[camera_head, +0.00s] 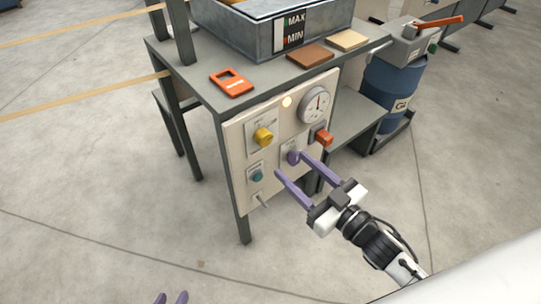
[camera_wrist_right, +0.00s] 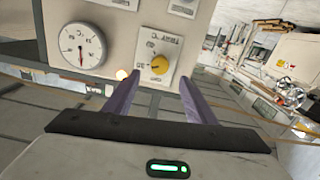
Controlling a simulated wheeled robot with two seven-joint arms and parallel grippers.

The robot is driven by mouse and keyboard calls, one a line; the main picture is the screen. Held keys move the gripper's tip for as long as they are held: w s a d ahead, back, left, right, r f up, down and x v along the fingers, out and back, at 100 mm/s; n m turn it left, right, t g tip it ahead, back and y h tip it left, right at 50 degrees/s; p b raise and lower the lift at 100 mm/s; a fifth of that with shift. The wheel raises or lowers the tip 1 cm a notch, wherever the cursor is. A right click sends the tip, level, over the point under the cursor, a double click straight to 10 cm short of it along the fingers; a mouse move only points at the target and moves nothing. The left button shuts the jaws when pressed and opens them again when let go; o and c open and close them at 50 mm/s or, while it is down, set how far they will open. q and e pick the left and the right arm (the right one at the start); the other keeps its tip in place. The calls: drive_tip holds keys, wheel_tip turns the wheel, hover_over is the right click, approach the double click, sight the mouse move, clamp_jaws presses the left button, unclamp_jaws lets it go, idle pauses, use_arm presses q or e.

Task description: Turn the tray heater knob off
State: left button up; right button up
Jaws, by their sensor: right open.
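A yellow knob (camera_head: 263,137) sits on a small white plate on the upper left of the beige panel (camera_head: 238,142). In the right wrist view the knob (camera_wrist_right: 159,65) appears just beyond the gap between my right fingertips, with its label upside down and hard to read. My right gripper (camera_head: 290,163) is open and empty, with its purple fingers pointing at the panel, and in the head view it sits lower right of the yellow knob.
The panel also carries a round gauge (camera_head: 315,104), a lit lamp (camera_head: 287,101), a teal button (camera_head: 257,175), a red-orange control (camera_head: 323,138) and a small lever (camera_head: 260,199). A metal tray (camera_head: 237,35) stands on the bench above. A blue barrel (camera_head: 388,82) stands to the right.

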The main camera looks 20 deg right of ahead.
sight(267, 141)
drive_tip(key=b+x, duration=0.1)
drive_tip(key=x, duration=0.9)
drive_tip(key=shift+w+a+r, duration=0.1)
drive_tip(key=shift+w+r, duration=0.05)
use_arm(q)
drive_tip(key=shift+w+d+f, duration=0.1)
drive_tip(key=shift+w+f, duration=0.05)
drive_tip(key=shift+f, duration=0.05)
use_arm(e)
drive_tip(key=c, duration=1)
drive_tip(key=shift+c, duration=0.2)
